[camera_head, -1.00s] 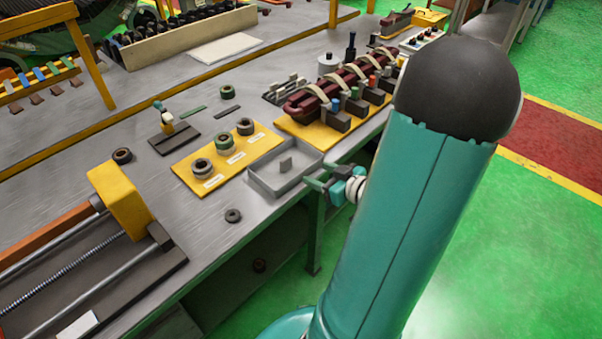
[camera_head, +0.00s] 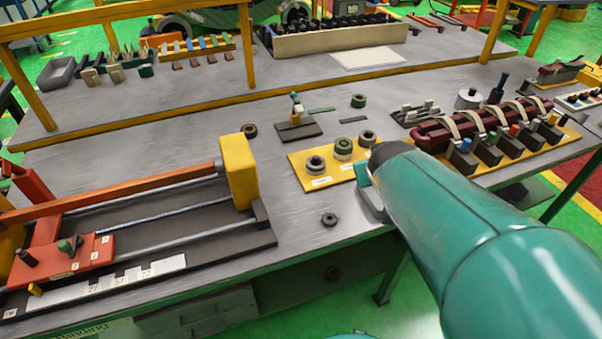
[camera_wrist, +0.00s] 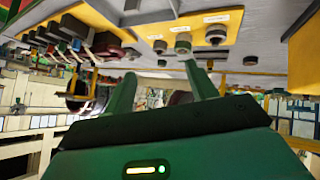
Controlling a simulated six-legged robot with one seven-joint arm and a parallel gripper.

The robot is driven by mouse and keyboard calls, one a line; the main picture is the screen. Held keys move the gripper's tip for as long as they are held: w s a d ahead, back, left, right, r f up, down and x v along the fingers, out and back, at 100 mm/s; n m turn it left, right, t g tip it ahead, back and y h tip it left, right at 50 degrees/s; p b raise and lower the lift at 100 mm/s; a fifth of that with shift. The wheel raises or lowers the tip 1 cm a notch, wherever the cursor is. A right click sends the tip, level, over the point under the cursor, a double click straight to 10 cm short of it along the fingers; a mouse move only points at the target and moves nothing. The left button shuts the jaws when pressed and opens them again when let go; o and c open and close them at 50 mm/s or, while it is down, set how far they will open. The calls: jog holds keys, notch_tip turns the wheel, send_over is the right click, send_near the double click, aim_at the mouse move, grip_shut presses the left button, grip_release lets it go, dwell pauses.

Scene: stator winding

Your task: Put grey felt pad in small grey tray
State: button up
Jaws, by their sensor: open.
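My gripper (camera_wrist: 160,72) shows in the wrist view with its two green fingers apart and nothing between them. In the head view my arm covers most of the gripper. A small grey tray (camera_head: 372,207) shows only as a corner at the bench's front edge, beside the yellow board; my arm hides the rest and its inside. I cannot make out the grey felt pad for certain now.
The yellow board (camera_head: 318,176) carries several ring-topped posts. A black ring (camera_head: 329,219) lies near the front edge. The orange-and-yellow winding fixture (camera_head: 238,172) fills the left; a maroon coil assembly (camera_head: 480,125) stands right. Bare bench lies between board and fixture.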

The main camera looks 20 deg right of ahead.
jog(key=s+a+r+g+y, duration=0.1)
jog(key=s+a+y, duration=0.1)
jog(key=s+a, duration=0.3)
jog(key=s+a+r+n+g+y, duration=0.1)
jog(key=s+a+y, duration=0.2)
jog(key=a, duration=0.9)
jog(key=shift+s+r+g, duration=0.25)
jog(key=shift+s+g, duration=0.05)
jog(key=shift+s, duration=0.55)
